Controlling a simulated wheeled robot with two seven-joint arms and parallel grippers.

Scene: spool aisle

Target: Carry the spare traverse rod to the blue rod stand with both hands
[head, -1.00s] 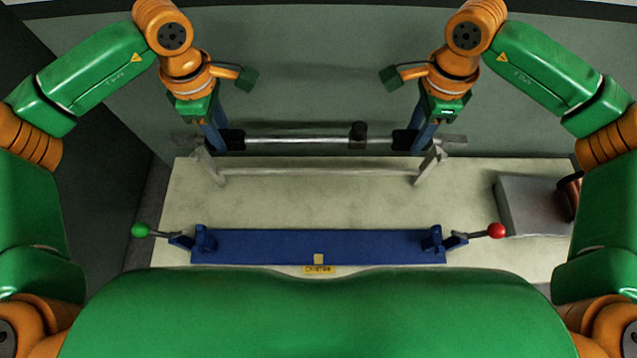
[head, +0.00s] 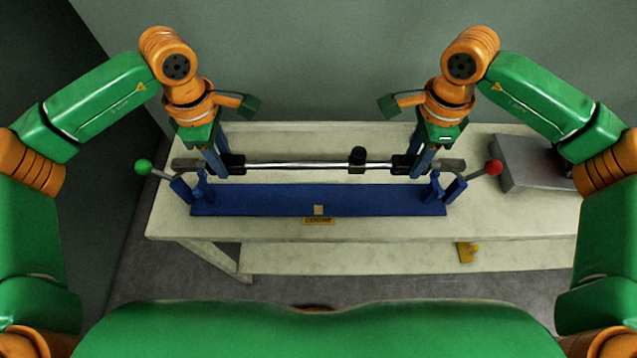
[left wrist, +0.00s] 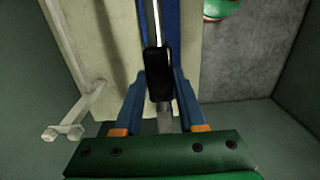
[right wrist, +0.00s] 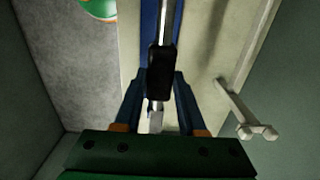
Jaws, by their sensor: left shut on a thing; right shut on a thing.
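The spare traverse rod (head: 300,165) is a shiny bar with black grips, a black collar and grey ends. It is level and runs left to right. My left gripper (head: 232,165) is shut on its left black grip (left wrist: 160,75), and my right gripper (head: 405,166) is shut on its right black grip (right wrist: 160,70). The blue rod stand (head: 270,202) lies on the table with an upright holder near each end. In the head view the rod appears just beyond the stand's plate, its ends near the holders. I cannot tell its height above them.
A green-knobbed lever (head: 142,167) and a red-knobbed lever (head: 493,168) flank the stand. A grey box (head: 535,168) sits at the table's right. Pale brackets show in the left wrist (left wrist: 68,130) and right wrist (right wrist: 255,130) views. A yellow object (head: 468,252) lies below the stand's right.

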